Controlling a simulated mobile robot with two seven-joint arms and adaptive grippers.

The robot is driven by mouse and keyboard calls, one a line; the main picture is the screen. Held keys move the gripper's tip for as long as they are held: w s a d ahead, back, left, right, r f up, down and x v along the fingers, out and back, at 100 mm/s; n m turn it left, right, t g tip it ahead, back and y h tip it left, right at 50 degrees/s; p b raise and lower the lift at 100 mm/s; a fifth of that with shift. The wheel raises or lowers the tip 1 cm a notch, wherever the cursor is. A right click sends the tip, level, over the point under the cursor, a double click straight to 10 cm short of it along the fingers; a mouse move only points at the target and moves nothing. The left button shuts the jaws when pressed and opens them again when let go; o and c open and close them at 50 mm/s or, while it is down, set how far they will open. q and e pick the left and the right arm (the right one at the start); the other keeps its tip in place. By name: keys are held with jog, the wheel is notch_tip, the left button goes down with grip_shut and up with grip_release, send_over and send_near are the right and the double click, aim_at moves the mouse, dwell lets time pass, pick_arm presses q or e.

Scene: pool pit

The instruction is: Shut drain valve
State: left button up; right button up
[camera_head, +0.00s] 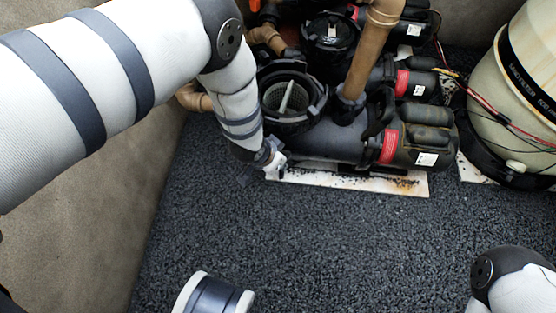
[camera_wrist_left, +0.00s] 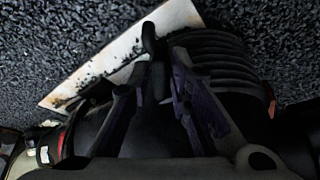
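In the left wrist view, the dark fingers of my left gripper (camera_wrist_left: 158,66) stand a little apart. A slim black upright piece with a rounded end (camera_wrist_left: 149,38), possibly the drain valve's handle, shows between the fingertips. I cannot tell whether they touch it. In the head view my left arm reaches down to the front left of the near pump (camera_head: 330,143), and its gripper is mostly hidden by the wrist. I cannot clearly make out the drain valve there. My right gripper is out of view; only part of that arm shows at the lower right.
The pump stands on a pale, stained slab (camera_head: 350,184). A large beige filter tank (camera_head: 520,85) stands at the right.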

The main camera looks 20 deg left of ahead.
pick_arm(q)
grip_shut()
jog(key=shift+w+a+m+g+h, duration=0.15)
jog(key=shift+m+g+h, duration=0.3)
jog(key=shift+m, duration=1.15)
jog(key=o, duration=0.6)
grip_release()
jog(key=shift+a, duration=0.1)
